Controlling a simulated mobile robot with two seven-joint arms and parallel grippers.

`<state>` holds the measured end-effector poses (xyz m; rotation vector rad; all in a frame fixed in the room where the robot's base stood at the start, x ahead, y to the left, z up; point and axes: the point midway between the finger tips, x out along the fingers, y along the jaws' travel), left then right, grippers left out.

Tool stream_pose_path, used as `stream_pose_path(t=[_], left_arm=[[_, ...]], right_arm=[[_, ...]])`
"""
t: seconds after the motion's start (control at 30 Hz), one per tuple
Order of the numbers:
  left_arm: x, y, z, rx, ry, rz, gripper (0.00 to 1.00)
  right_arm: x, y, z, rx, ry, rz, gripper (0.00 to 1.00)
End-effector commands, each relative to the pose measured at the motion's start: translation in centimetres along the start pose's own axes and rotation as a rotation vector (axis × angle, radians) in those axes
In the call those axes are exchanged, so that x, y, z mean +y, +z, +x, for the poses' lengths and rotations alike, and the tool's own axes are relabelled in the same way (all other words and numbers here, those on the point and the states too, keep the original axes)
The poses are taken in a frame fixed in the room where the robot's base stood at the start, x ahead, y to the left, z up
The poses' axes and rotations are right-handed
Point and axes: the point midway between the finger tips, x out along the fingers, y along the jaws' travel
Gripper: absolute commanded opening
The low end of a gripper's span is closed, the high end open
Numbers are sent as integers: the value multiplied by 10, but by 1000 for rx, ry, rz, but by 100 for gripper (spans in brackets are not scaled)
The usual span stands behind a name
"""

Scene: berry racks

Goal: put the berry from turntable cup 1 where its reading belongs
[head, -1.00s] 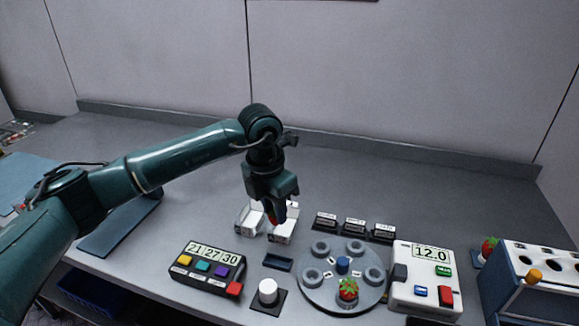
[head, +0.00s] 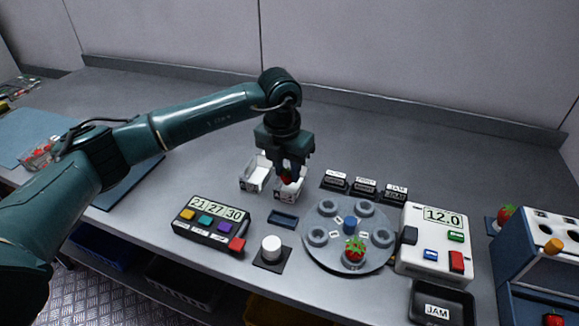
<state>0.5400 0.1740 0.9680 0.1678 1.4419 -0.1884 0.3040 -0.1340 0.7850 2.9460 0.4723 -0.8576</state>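My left gripper (head: 287,174) is shut on a red berry (head: 287,180), mostly hidden between the fingers, just above the right one of two small white open boxes (head: 293,193). Whether the berry touches the box is unclear. Another red berry with green leaves (head: 354,250) sits in the front cup of the round grey turntable (head: 345,263). The other turntable cups look empty. The cup numbers are too small to read surely. The white reading device (head: 420,250) right of the turntable shows 12.0. My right gripper is out of view.
Three small dark labelled blocks (head: 365,188) stand behind the turntable. A black tray marked JAM (head: 459,303) is at front right. A dark box (head: 208,228) shows 21 27 30, beside a white knob (head: 271,247). A blue rack (head: 545,262) stands far right.

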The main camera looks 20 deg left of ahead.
Motion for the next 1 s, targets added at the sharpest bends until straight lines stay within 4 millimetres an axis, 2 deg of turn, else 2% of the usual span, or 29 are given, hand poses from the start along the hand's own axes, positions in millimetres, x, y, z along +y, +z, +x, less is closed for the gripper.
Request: stream_pose_path(t=[0.1, 0.4, 0.43, 0.73, 1.0], left_arm=[[5, 0, 8, 0, 0, -2, 23], [6, 0, 8, 0, 0, -1, 23], [6, 0, 8, 0, 0, -1, 28], [6, 0, 8, 0, 0, 0, 53], [6, 0, 7, 0, 0, 0, 53]], right_arm=[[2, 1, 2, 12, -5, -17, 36], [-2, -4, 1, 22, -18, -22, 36], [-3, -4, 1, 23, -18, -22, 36], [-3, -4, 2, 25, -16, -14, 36], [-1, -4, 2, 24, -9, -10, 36]])
